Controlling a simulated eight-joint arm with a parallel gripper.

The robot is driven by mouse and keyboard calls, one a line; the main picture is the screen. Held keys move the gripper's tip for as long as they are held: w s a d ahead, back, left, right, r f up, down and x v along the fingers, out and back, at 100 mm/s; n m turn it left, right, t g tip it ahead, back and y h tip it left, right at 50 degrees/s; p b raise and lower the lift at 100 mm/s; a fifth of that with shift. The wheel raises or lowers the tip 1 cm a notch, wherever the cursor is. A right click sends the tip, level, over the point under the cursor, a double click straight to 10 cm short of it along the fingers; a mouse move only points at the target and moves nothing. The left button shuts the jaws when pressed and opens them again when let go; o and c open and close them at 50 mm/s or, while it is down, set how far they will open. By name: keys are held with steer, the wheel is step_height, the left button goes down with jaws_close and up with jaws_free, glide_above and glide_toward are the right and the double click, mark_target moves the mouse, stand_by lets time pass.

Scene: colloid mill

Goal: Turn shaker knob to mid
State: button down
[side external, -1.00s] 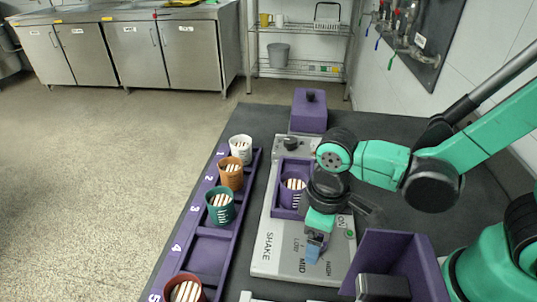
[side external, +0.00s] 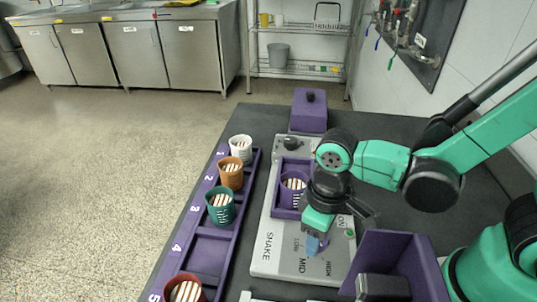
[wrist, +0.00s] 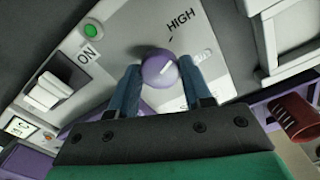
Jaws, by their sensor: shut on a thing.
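The shaker knob (wrist: 158,70) is a round purple knob with a white line on top, slanted in the wrist view. In the side external view the knob (side external: 323,243) shows only partly behind my blue fingertips. My gripper (side external: 315,246) points down over the shaker panel. In the wrist view its two blue fingers (wrist: 161,78) are shut on the knob, one on each side. The HIGH label (wrist: 181,25) lies beyond the knob in the wrist view. The labels LOW (side external: 297,245), MID (side external: 302,265) and HIGH (side external: 328,268) show in the side external view.
A purple cup (side external: 293,190) of white sticks sits in the shaker's holder. Left of it, a purple numbered rack (side external: 213,247) holds several cups. A purple bin (side external: 402,252) stands close on the right. The green ON button (wrist: 92,31) is near the knob.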

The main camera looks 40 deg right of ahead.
steer(key=m, duration=0.5)
steer(key=shift+m, duration=2.4)
steer(key=shift+c, duration=1.8)
jaws_free()
steer(key=shift+r, duration=2.8)
